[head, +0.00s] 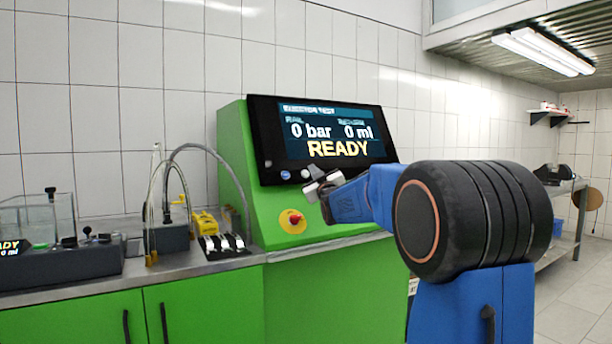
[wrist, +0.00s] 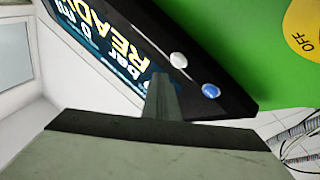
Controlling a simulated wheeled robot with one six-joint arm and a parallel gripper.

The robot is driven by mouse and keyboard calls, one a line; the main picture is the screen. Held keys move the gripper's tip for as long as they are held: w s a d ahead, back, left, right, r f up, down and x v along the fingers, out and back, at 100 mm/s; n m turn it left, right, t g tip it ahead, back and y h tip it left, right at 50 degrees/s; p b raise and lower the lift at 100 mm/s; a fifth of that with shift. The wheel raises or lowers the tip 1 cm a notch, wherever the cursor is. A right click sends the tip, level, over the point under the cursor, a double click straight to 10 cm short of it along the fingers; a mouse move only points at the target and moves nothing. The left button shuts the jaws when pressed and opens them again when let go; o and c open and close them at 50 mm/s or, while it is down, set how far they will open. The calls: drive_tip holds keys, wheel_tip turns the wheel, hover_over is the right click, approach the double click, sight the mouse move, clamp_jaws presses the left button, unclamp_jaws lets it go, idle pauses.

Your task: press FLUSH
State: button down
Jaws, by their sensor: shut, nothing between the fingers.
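The green test bench carries a black display panel (head: 322,138) reading 0 bar, 0 ml and READY. On the panel's lower edge sit a blue button (head: 285,174) and a white button (head: 305,173). The wrist view shows the same white button (wrist: 178,60) and blue button (wrist: 210,91). No FLUSH label is legible on either. My gripper (head: 314,188) is shut and empty, in front of the panel's lower edge. In the wrist view its fingers (wrist: 162,98) point at the panel beside the white button. I cannot tell whether they touch it.
A red emergency stop on a yellow disc (head: 293,221) sits below the panel, near my gripper. A steel counter at left holds hoses, a yellow device (head: 204,222) and a clear tank (head: 35,220). Open floor lies at the right.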

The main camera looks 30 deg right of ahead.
drive_tip(key=shift+w+f, duration=0.35)
drive_tip(key=shift+w, duration=0.4)
drive_tip(key=shift+w, duration=0.1)
idle(1.6)
drive_tip(key=shift+w+f, duration=0.15)
drive_tip(key=shift+w, duration=0.1)
drive_tip(key=shift+w+f, duration=0.25)
drive_tip(key=shift+w, duration=0.2)
idle(0.9)
drive_tip(key=shift+s+r, duration=0.4)
drive_tip(key=shift+s, duration=0.4)
idle(0.3)
drive_tip(key=s, duration=0.1)
drive_tip(key=s+r, duration=0.1)
drive_tip(key=s, duration=0.1)
drive_tip(key=s+r, duration=0.1)
drive_tip(key=shift+s+r, duration=0.1)
drive_tip(key=shift+s, duration=0.2)
